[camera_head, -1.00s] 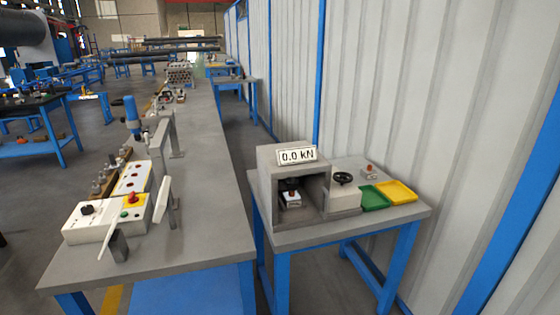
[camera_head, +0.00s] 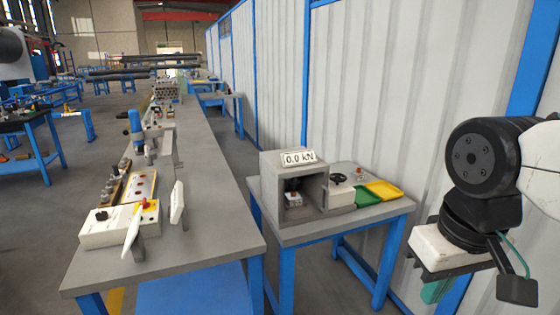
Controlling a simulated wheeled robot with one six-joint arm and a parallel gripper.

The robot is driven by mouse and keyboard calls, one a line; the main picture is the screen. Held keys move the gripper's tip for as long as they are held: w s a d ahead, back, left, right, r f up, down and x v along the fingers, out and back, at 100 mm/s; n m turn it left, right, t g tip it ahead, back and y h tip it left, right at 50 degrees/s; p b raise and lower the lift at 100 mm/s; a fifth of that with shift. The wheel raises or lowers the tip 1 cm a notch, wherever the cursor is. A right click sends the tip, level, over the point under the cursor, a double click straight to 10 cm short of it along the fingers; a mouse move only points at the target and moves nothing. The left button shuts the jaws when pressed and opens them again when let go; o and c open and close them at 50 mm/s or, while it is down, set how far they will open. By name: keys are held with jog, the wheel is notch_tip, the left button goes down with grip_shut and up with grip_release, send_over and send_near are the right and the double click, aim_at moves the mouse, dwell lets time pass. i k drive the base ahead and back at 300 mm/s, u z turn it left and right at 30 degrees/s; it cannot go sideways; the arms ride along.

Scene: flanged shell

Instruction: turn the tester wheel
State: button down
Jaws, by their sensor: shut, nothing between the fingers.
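The tester (camera_head: 272,190) is a grey open-fronted box on a small blue-legged table, with a sign reading 0.0 kN on top. Its black wheel (camera_head: 338,179) sits on a pale block (camera_head: 341,197) at the tester's right side. A small white piece (camera_head: 293,200) with a dark part above it stands inside the box. My gripper (camera_head: 436,292) is at the right edge of the view, shut and empty, partly hidden by its own body. It is well apart from the wheel, to its right and nearer the camera.
A green tray (camera_head: 366,195) and a yellow tray (camera_head: 384,189) lie right of the wheel. A small grey box with a red button (camera_head: 361,173) is behind them. A long grey bench (camera_head: 205,195) with control boxes stands left, across a narrow gap. A corrugated wall (camera_head: 400,90) runs behind.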

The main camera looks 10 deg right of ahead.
aim_at(338, 178)
jog(key=k, duration=0.65)
jog(key=z, duration=0.35)
jog(key=i, duration=1.5)
jog(key=u, duration=0.15)
